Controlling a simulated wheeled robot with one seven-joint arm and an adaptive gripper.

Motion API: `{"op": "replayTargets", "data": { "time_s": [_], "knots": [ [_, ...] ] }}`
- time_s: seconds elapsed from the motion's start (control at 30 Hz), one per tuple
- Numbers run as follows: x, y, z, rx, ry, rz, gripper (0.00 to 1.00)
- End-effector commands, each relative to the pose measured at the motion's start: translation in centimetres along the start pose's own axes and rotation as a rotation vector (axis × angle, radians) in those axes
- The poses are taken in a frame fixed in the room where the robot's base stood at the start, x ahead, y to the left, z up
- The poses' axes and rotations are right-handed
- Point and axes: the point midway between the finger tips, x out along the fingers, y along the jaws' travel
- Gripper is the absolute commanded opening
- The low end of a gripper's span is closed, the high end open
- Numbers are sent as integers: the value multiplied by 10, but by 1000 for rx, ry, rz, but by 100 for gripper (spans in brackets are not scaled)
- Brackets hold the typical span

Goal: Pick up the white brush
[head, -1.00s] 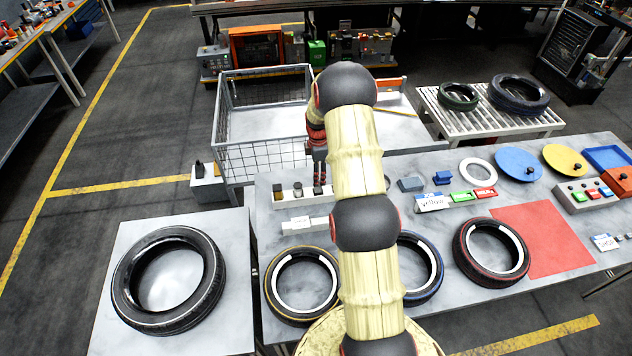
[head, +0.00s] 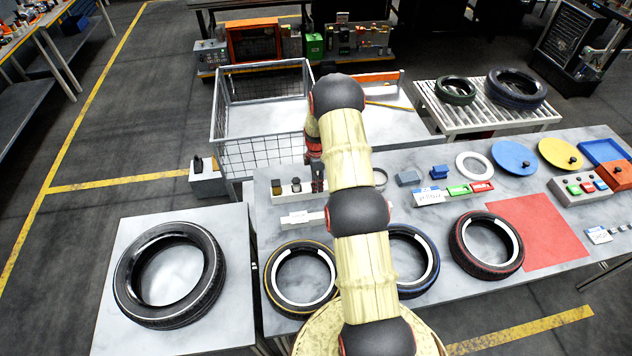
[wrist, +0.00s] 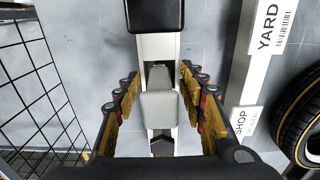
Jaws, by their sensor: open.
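In the wrist view a light grey-white block (wrist: 160,103), which looks like the white brush, stands on a pale strip (wrist: 157,48) between my fingers. My gripper (wrist: 160,92) is open, with a finger pair on each side of the block and visible gaps. I cannot tell how far above it the fingertips are. In the head view my gripper (head: 317,184) is over the small-item row at the table's left back, partly hidden by my arm. A small pale item (head: 296,185) there is just left of it.
A wire cage (head: 262,120) stands close behind the row, and shows at left in the wrist view. A label strip (wrist: 258,85) reading YARD and SHOP runs beside it. A yellow-striped tyre (head: 270,285) lies in front. A black block (wrist: 155,14) sits on the strip.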

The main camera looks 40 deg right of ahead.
Motion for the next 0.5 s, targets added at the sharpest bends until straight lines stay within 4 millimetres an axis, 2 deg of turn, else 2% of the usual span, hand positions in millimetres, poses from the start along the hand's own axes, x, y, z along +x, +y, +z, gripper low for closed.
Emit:
{"op": "replayTargets", "data": {
  "time_s": [0.07, 0.5],
  "knots": [
    [0, 0, 0, 0, 0, 0, 41],
    [0, 0, 0, 0, 0, 0, 16]
  ]
}}
